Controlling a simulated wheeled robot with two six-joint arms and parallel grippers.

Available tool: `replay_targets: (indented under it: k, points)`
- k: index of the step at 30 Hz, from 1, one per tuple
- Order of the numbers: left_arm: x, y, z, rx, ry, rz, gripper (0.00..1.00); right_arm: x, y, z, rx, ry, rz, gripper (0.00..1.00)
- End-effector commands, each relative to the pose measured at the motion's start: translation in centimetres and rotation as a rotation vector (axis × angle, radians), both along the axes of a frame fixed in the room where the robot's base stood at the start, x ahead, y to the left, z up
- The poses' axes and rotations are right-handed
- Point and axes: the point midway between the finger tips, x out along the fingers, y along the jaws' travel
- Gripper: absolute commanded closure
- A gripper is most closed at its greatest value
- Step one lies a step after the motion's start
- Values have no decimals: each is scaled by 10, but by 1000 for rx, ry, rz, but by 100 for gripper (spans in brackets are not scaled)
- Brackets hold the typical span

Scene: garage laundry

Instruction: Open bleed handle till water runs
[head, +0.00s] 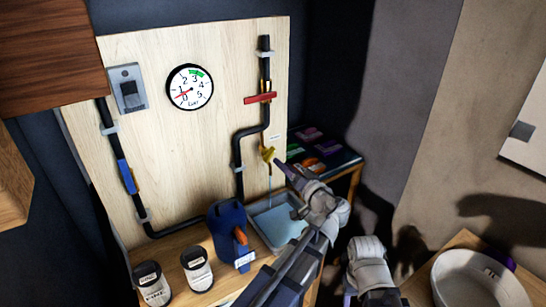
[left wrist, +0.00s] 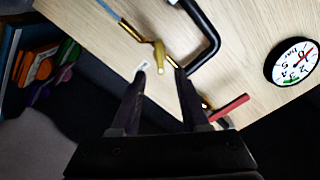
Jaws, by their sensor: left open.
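The yellow-brass bleed handle (head: 268,154) sits low on the pipe at the board's right side. It also shows in the left wrist view (left wrist: 160,57), just beyond and between my fingertips. A thin blue stream (head: 270,186) runs from the outlet below it into a grey tray (head: 252,229) holding light blue water. The stream also shows in the left wrist view (left wrist: 108,13). My left gripper (head: 277,165) is open, close to the handle; the wrist view shows its fingers (left wrist: 160,74) apart. I cannot tell whether they touch it. My right gripper is out of view.
A red lever (head: 260,98) is above the bleed handle. A gauge (head: 190,87) with its red needle low is to the left. A blue jug (head: 226,232) and two tins (head: 197,269) stand on the bench. A white bowl (head: 470,284) is at lower right.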

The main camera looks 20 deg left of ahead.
Motion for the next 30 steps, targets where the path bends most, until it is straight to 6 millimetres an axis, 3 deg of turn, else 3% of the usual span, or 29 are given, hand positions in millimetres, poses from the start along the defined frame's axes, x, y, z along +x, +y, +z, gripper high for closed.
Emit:
replay_targets:
  k: [12, 25, 30]
  points:
    - [36, 47, 0, 1, 2, 3, 55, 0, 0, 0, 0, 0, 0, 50]
    - [41, 53, 0, 1, 2, 0, 55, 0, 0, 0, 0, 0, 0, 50]
    - [41, 53, 0, 1, 2, 1, 74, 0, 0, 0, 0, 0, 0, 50]
